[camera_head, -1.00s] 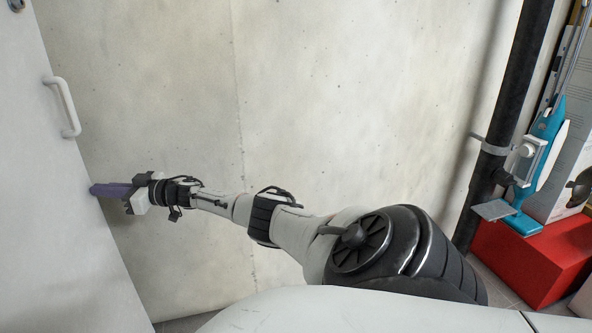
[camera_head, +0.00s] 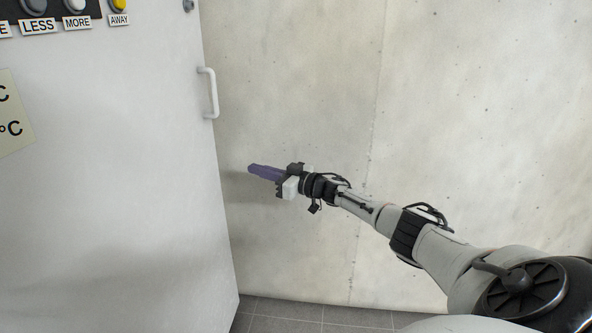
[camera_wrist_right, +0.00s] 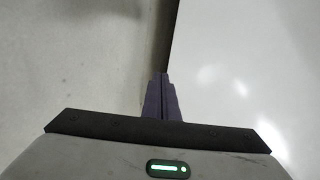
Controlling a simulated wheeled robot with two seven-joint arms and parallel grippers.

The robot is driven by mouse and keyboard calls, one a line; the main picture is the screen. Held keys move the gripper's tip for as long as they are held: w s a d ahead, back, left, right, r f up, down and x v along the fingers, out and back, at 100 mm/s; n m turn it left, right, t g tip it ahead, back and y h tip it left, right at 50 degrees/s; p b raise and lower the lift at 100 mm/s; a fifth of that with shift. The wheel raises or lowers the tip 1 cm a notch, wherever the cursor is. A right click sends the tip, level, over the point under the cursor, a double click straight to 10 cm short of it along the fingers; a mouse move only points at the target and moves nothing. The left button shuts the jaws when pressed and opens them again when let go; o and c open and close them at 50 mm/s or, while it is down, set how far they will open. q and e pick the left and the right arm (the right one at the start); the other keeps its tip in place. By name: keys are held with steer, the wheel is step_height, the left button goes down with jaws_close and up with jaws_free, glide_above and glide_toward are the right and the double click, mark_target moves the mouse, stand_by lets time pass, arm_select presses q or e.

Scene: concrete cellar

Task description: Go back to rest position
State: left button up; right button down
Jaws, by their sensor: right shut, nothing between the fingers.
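My right gripper (camera_head: 265,172) has purple fingers and is stretched out in front of the concrete wall, to the right of the white cabinet. In the right wrist view its fingers (camera_wrist_right: 161,97) are together with nothing between them. They point toward the gap between the wall and the cabinet's edge. In the head view the fingertips are apart from the cabinet. My left gripper is not in view.
The white cabinet (camera_head: 110,200) fills the left side, with a handle (camera_head: 209,93) near its right edge and labelled buttons (camera_head: 77,8) at the top. The concrete wall (camera_head: 470,100) stands close behind my arm. Grey floor tiles (camera_head: 300,312) show below.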

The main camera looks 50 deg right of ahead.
arm_select(q)
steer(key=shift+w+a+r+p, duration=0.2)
steer(key=shift+p, duration=0.4)
arm_select(e)
steer(key=s+d, duration=0.4)
steer(key=s, duration=0.3)
steer(key=shift+d, duration=0.15)
steer(key=shift+w, duration=0.1)
